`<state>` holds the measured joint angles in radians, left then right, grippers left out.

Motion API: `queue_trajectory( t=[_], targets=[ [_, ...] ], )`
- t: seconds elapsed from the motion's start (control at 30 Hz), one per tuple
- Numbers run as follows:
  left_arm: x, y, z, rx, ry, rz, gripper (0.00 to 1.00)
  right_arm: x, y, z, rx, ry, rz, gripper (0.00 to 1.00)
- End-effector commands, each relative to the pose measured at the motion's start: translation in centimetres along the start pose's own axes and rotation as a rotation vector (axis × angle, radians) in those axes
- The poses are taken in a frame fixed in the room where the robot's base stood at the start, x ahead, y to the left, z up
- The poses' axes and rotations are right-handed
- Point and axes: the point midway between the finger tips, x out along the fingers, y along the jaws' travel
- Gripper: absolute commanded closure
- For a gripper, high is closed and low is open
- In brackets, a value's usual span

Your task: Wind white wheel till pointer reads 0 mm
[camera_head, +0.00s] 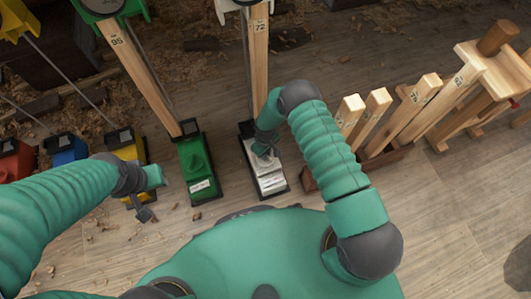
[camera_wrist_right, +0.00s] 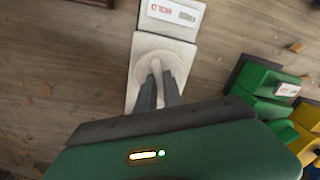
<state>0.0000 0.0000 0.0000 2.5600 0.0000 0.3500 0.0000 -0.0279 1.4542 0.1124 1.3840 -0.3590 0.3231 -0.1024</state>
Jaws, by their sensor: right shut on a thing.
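The white wheel (camera_wrist_right: 142,68) is a pale disc with a raised grip on a white base (camera_wrist_right: 147,38); the base also shows in the head view (camera_head: 271,183). My right gripper (camera_wrist_right: 157,76) is shut on the wheel's raised grip from above; it also shows in the head view (camera_head: 264,152) and covers much of the wheel there. A wooden post (camera_head: 258,50) marked 72 rises behind the white base, with a white part (camera_head: 230,7) at the top edge. I cannot make out a pointer reading. My left gripper (camera_head: 145,212) hangs apart, left of the green unit.
A green unit (camera_head: 197,165) with a post marked 95 stands just left of the white one. Yellow (camera_head: 131,152), blue (camera_head: 66,150) and red (camera_head: 14,160) units stand further left. Wooden posts (camera_head: 374,105) in a rack stand at right. Shavings litter the plank floor.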

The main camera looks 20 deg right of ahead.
Motion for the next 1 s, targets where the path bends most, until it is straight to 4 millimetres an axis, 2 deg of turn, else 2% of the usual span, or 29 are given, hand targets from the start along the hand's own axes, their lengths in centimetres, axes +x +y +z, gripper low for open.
queue_trajectory(
  t=[0.17, 0.2, 0.33, 0.67, 0.77, 1.0],
  targets=[
    [0.0, 0.0, 0.0, 0.000, 0.000, 0.000, 0.67, -0.1, 0.1, -0.2, 0.000, 0.005, 0.002, 1.00],
    [0.0, 0.0, 0.0, 0.000, 0.000, 0.000, 0.67, -0.1, 0.1, -0.2, 0.000, 0.005, 0.002, 0.85],
    [0.0, 0.0, 0.0, 0.000, 0.000, 0.000, 0.67, -0.1, 0.1, -0.1, -0.001, 0.004, 0.001, 0.68],
    [-0.2, 0.0, 0.0, 0.000, 0.000, 0.000, 0.67, -0.3, 0.0, -0.1, -0.002, 0.002, 0.001, 0.67],
    [-1.0, 0.0, -0.2, 0.000, 0.000, 0.000, 0.67, -1.7, 0.0, -0.1, -0.002, 0.002, 0.001, 0.67],
    [-4.5, 0.0, -1.1, 0.000, 0.000, 0.000, 0.67, -8.6, 0.1, -0.2, -0.001, 0.004, 0.002, 0.67]
  ],
)
